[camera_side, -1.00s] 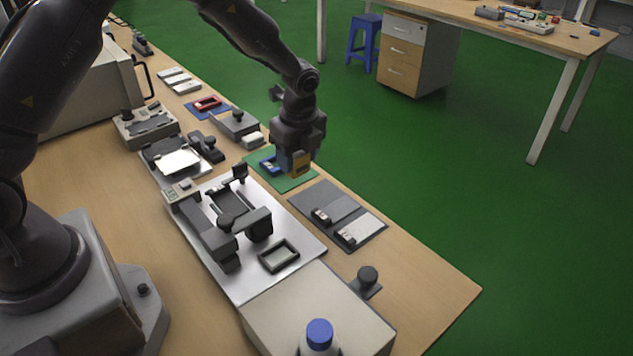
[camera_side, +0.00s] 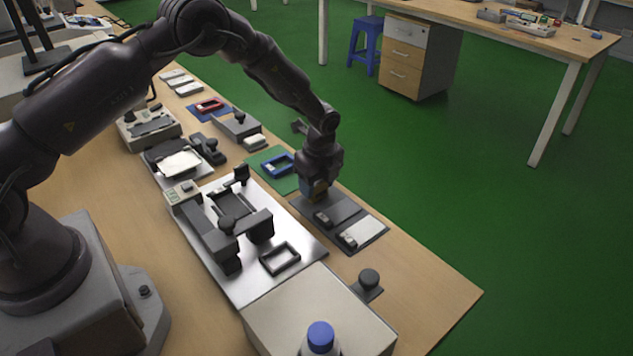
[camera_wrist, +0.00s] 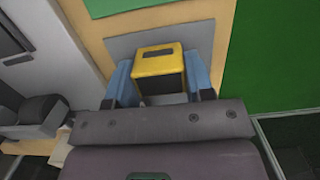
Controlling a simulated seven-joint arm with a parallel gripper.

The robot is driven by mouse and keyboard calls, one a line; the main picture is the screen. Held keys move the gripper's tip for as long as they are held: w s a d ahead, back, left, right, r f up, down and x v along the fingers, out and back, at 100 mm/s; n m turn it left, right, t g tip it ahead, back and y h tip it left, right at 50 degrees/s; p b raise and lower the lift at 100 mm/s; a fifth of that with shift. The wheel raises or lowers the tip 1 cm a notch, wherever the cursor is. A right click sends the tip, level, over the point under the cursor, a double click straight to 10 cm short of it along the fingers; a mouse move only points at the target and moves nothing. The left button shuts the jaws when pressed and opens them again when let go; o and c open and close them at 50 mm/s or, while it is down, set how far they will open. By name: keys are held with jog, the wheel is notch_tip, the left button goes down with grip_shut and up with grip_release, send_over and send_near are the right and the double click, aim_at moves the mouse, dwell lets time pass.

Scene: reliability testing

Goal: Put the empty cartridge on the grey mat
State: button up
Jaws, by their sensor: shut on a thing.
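My gripper (camera_side: 316,188) is shut on a yellow cartridge (camera_wrist: 158,63), which sits between its two blue fingers in the wrist view. The cartridge has a dark opening facing the camera; I cannot tell its contents. The gripper is over the far left part of the grey mat (camera_side: 343,203). In the wrist view the grey mat (camera_wrist: 124,44) lies behind the cartridge. I cannot tell whether the cartridge touches the mat.
A green mat (camera_side: 285,184) with a blue frame (camera_side: 276,164) lies beyond the grey mat. A white panel (camera_side: 364,231) adjoins to the right. A metal plate with a fixture (camera_side: 262,226) stands to the left.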

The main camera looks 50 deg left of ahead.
jog(key=shift+f, duration=0.15)
jog(key=o, duration=0.9)
